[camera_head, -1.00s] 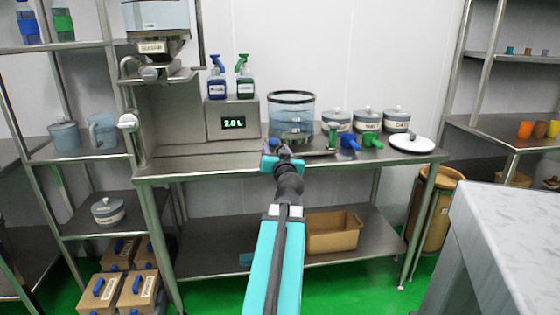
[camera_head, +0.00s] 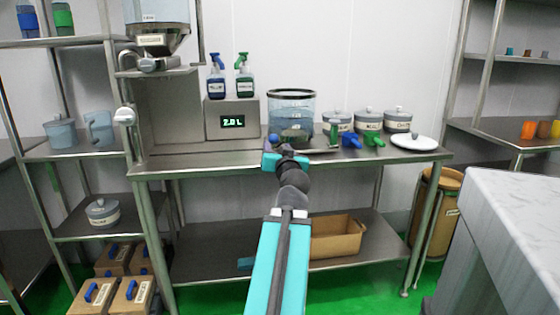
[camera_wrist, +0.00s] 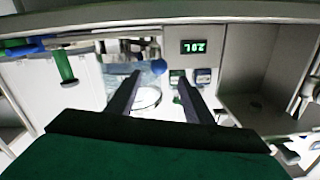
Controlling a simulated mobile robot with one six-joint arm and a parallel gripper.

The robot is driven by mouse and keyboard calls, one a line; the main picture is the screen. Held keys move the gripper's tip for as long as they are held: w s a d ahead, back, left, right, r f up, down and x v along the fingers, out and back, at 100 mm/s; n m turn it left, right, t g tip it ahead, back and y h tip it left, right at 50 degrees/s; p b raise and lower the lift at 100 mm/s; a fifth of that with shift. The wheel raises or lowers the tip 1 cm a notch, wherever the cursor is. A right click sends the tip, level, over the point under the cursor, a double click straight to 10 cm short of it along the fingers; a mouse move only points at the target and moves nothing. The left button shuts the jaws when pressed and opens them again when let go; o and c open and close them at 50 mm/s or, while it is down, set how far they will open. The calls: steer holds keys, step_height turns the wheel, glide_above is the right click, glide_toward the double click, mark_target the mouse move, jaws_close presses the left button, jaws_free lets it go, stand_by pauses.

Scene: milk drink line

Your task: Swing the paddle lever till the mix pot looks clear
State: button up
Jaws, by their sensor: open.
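The mix pot (camera_head: 291,97) is a clear, dark-rimmed vessel with bluish contents on the steel bench. It stands right of a box whose display (camera_head: 232,121) reads 2.0 L. A blue knob (camera_head: 273,139) is in front of the pot, and it also shows in the wrist view (camera_wrist: 158,66). I cannot tell whether it belongs to the paddle lever. My gripper (camera_head: 285,152) is at the bench's front edge, before the pot. In the wrist view its fingers (camera_wrist: 155,95) are apart, with nothing clearly held between them. My arm hides part of the bench front.
Two spray bottles (camera_head: 245,80) stand on the display box. A marble-topped counter (camera_head: 515,230) is at the right foreground.

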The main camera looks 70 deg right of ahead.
steer(key=shift+s+a+f+b, duration=0.25)
steer(key=shift+s+a+b, duration=0.25)
steer(key=shift+b, duration=1.55)
steer(key=shift+b+v, duration=1.4)
steer(key=shift+w+r, duration=0.1)
steer(key=shift+r, duration=0.05)
